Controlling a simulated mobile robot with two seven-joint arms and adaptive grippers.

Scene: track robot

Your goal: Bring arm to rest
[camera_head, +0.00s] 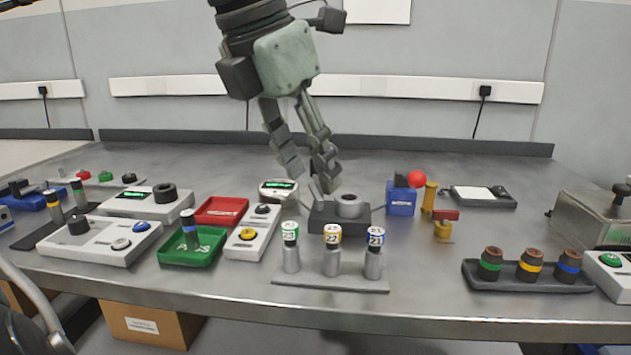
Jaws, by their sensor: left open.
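My left gripper (305,172) hangs in the upper middle of the head view, fingers pointing down. Its fingers are apart with nothing between them. Its fingertips appear just above or behind a dark block with a grey ring (348,206); I cannot tell whether they touch it. A small device with a green display (278,191) is beside and partly behind the fingers. My right gripper does not show.
A rack with several capped vials (331,284) stands at the front middle. Green (207,249) and red trays (222,210) and control boxes (98,243) are left. A blue block (401,200), a yellow valve (442,228) and a dark holder (526,283) are right. Bare bench lies behind.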

